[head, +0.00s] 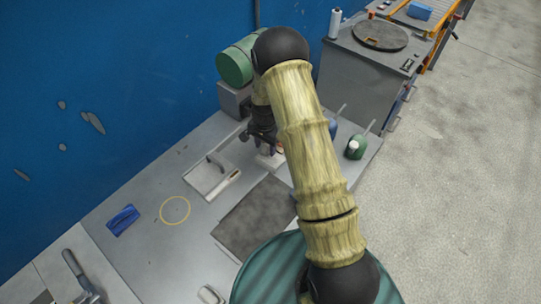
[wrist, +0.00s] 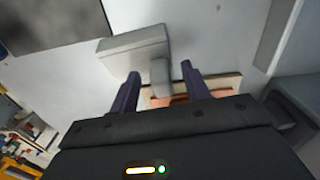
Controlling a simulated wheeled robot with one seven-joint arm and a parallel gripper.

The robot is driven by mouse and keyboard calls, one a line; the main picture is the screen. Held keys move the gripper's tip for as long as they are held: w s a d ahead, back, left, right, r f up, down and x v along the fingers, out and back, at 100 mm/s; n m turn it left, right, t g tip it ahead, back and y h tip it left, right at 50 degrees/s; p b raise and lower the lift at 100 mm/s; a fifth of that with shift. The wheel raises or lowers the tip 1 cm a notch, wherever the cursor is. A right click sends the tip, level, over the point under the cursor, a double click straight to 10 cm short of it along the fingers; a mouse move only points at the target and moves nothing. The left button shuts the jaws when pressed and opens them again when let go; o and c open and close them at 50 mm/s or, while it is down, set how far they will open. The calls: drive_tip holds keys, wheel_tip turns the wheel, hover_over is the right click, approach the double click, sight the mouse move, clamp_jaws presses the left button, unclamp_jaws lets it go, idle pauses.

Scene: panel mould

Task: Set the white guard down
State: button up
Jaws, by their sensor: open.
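A pale, white-grey T-shaped piece, which looks like the white guard (wrist: 133,50), is in the wrist view just beyond my fingertips. Its short stem points back between my two purple fingers. My gripper (wrist: 160,72) is open, with a finger on each side of the stem and visible gaps. An orange piece on a tan base (wrist: 222,86) lies beside the stem, partly hidden by my right finger. In the head view my gripper (head: 265,146) is low over the bench by the green motor, and a small white part (head: 268,161) shows beneath it. Contact there is hidden.
A white tray (head: 199,184) with a handle, a dark mat (head: 255,215), a yellow ring (head: 163,219) and a blue item (head: 123,220) lie on the grey bench. A green motor (head: 236,64) stands behind. Bench around the ring is clear.

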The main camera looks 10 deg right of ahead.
idle(0.3)
clamp_jaws()
drive_tip(key=shift+r, duration=0.1)
wheel_tip(320, 180, up, 10)
drive_tip(key=shift+f+b, duration=0.1)
drive_tip(key=shift+b, duration=1.1)
